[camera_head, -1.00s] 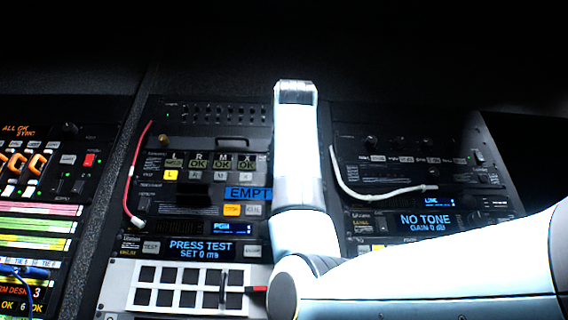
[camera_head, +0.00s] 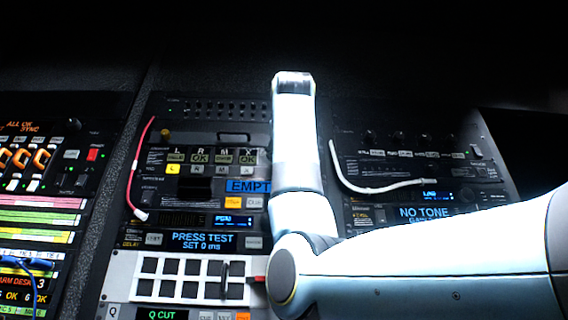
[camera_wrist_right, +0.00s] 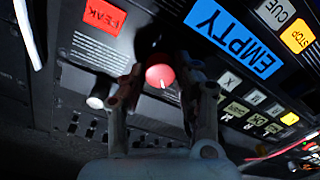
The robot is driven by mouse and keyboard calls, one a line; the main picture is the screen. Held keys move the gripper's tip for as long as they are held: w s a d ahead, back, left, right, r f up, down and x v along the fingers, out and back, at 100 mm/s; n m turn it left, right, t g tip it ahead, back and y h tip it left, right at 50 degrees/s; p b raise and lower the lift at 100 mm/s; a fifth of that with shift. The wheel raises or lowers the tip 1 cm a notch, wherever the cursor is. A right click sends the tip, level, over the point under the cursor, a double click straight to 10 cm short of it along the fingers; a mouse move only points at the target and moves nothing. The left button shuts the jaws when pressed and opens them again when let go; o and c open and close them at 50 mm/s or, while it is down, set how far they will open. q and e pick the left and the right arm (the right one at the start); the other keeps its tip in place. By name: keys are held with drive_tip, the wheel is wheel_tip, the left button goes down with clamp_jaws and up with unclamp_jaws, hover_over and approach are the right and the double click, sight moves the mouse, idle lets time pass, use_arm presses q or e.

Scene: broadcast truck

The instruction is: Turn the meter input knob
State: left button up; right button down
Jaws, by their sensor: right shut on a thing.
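The red round knob (camera_wrist_right: 160,76) with a white pointer mark sits on the dark panel in the right wrist view. My right gripper (camera_wrist_right: 166,88) is shut on it, one finger on each side; the fingers hide part of the knob's rim. A red PEAK label (camera_wrist_right: 101,14) is at upper left and a blue EMPTY display (camera_wrist_right: 235,38) at upper right. In the head view, my right arm (camera_head: 296,150) covers this part of the rack, hiding the knob and gripper. The EMPTY display (camera_head: 247,186) shows partly beside the arm. My left gripper is not in view.
A pale knob (camera_wrist_right: 95,102) is left of my fingers. A white cable (camera_head: 375,187) loops right of my arm, and a red cable (camera_head: 138,165) hangs at left. A button grid (camera_head: 190,278) lies below. Dark panel surrounds the knob.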

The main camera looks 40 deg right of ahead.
idle(0.4)
drive_tip(key=c, duration=1)
unclamp_jaws()
drive_tip(key=v, duration=1.2)
drive_tip(key=shift+w+f, duration=0.1)
